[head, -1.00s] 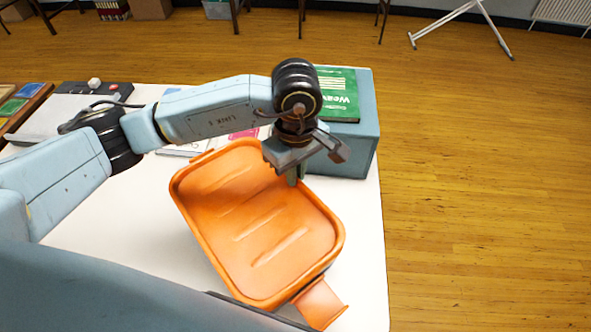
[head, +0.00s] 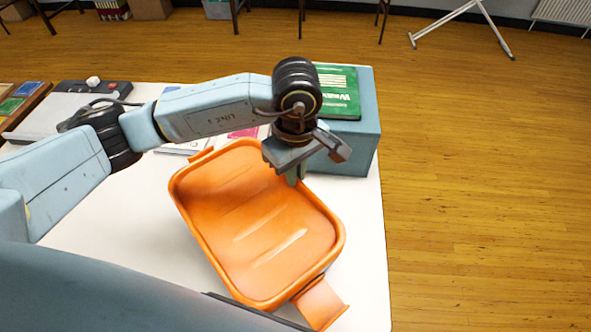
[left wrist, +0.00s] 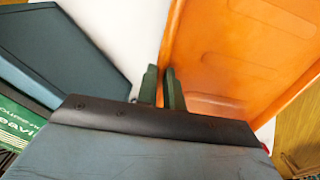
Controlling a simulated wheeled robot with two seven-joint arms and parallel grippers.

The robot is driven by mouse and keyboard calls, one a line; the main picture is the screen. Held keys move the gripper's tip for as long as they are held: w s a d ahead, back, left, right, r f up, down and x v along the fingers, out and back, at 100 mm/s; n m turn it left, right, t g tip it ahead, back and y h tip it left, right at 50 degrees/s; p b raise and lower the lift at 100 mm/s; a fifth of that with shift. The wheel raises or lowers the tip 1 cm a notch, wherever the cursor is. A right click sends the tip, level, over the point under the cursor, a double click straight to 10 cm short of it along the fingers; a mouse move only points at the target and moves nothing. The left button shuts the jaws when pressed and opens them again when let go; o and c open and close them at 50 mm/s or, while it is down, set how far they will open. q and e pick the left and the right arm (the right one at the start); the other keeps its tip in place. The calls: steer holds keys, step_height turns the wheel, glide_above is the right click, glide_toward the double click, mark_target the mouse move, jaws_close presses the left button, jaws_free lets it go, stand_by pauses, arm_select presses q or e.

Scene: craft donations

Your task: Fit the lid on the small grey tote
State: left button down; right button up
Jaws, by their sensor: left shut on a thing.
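The orange lid (head: 262,225) lies over the white table in the head view, with a raised rim, long ribs and a tab at each end. My left gripper (head: 296,178) is at its far right edge, pointing down. In the left wrist view, the fingers (left wrist: 160,76) are close together at the edge of the lid (left wrist: 235,50), shut on its rim. I cannot make out the small grey tote; only a thin dark strip shows under the lid's near right corner. My right gripper is not in view.
A blue-grey box (head: 355,150) with a green book (head: 339,92) on top stands just behind the gripper. The white table (head: 365,240) ends a little right of the lid. Papers, a dark device (head: 92,93) and a tray of coloured pieces (head: 22,105) are at the back left.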

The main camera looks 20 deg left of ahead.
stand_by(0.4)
arm_select(q)
steer(key=c, duration=1.5)
jaws_free()
steer(key=shift+o, duration=0.2)
steer(key=shift+r, duration=0.1)
steer(key=shift+r+p, duration=1.65)
steer(key=shift+r, duration=1.75)
